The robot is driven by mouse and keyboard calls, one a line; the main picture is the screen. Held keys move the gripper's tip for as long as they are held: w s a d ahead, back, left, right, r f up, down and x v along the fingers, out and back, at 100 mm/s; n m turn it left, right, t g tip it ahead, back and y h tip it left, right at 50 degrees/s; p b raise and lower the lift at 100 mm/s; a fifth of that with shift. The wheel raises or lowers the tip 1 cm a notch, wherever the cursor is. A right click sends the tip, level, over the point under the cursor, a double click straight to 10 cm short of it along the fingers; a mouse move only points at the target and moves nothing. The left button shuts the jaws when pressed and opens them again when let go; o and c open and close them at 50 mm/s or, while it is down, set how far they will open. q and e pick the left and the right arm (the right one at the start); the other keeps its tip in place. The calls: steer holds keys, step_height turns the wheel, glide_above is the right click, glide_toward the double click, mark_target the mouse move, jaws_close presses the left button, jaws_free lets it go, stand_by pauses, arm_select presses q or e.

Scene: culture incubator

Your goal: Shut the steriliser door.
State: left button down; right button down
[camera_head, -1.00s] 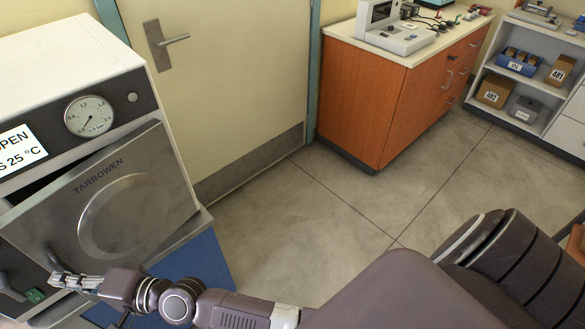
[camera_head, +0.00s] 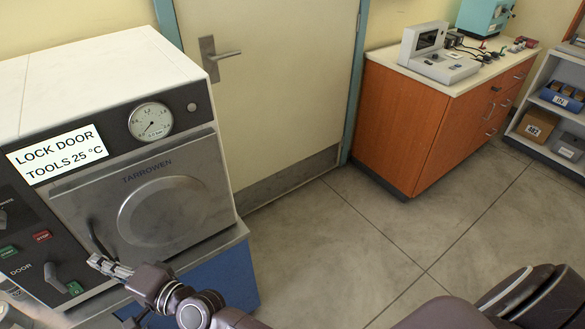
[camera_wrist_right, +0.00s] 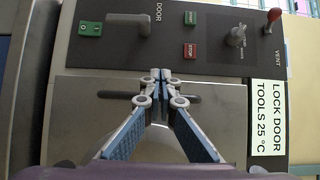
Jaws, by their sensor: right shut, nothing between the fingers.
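The steriliser door (camera_head: 190,180), a metal panel with a round boss marked TARROWEN, lies against the steriliser's front (camera_head: 30,200) with no clear gap. Its display (camera_head: 58,154) reads LOCK DOOR, TOOLS 25 °C. A dark bar handle (camera_head: 96,238) is on the door's left side; it also shows behind my fingers in the right wrist view (camera_wrist_right: 188,99). My right gripper (camera_head: 94,261) is shut and empty at the handle's lower end; contact is unclear. The DOOR lever (camera_head: 53,277) is left of it, and in the right wrist view (camera_wrist_right: 128,18) lies beyond the fingertips. My left gripper is out of view.
START and STOP buttons (camera_head: 42,236) are on the panel. The steriliser stands on a blue-fronted base (camera_head: 220,280). A room door (camera_head: 265,90) is behind. An orange cabinet (camera_head: 405,130) and shelves (camera_head: 560,125) are at right. The floor (camera_head: 340,250) between is clear.

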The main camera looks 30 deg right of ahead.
steer(key=v, duration=1.2)
steer(key=s+d+f+n+g+h, duration=0.25)
steer(key=d+f, duration=0.25)
steer(key=f, duration=0.7)
steer(key=s+d+f+n+g+h, duration=0.1)
steer(key=s+d+f+n+h, duration=0.3)
steer(key=f, duration=0.9)
steer(key=s+d+f+m+g+h, duration=0.15)
steer(key=d+f, duration=0.45)
steer(key=f, duration=0.6)
steer(key=s+d+f+n+g+h, duration=0.1)
steer(key=s+d+f+n+g, duration=0.1)
steer(key=s+d+f, duration=0.4)
steer(key=s+d+f+n+g+h, duration=0.1)
steer(key=s+d+f, duration=0.5)
steer(key=s, duration=0.8)
steer(key=s+d+f+n+g+h, duration=0.1)
steer(key=s+d+f+n+g, duration=0.3)
steer(key=s, duration=0.7)
step_height(320, 180, down, 3)
steer(key=shift+d+r+g+h, duration=0.15)
steer(key=shift+d+g+h, duration=0.2)
steer(key=shift+d, duration=0.8)
steer(key=shift+w, duration=0.1)
